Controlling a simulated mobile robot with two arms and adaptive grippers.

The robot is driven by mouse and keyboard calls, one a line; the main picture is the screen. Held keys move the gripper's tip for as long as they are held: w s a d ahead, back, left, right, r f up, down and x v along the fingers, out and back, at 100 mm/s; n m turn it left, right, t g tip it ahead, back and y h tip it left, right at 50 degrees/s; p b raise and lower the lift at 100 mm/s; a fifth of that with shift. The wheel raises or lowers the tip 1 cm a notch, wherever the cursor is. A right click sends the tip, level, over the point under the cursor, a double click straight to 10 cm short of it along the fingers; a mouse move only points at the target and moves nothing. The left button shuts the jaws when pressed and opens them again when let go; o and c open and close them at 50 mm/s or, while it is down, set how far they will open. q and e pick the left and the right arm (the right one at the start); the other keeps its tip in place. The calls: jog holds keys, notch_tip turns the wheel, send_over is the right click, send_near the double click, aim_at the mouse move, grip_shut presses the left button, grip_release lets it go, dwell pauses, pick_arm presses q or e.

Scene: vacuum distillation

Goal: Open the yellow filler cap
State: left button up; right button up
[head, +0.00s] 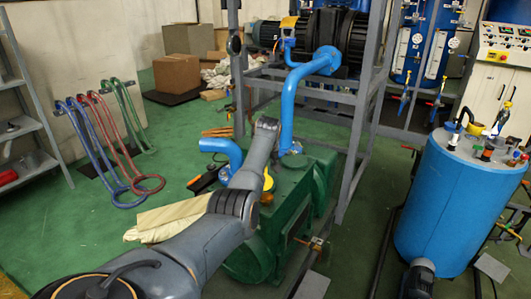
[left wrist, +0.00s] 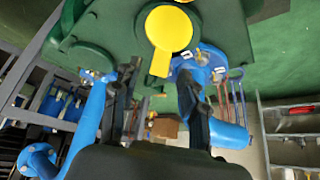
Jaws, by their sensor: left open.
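The yellow filler cap (left wrist: 168,28) shows in the left wrist view as a round yellow disc with a straight tab, on the green pump body (left wrist: 110,25). In the head view only a small yellow part of it (head: 267,197) shows beside my arm, on the green pump (head: 290,180). My left gripper (left wrist: 155,92) is open, its two dark fingers spread apart below the tab in the left wrist view. Nothing is between the fingers that I can see touching them. In the head view my left arm hides the fingers. My right gripper is in neither view.
A tall blue pipe (head: 288,110) rises from the pump beside my arm. A blue elbow pipe (head: 222,148) stands left of it. A grey frame (head: 358,120) is behind and right. A blue tank (head: 455,205) stands at right.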

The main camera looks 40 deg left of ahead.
pick_arm(q)
jog(key=v, duration=0.9)
jog(key=shift+r, duration=0.15)
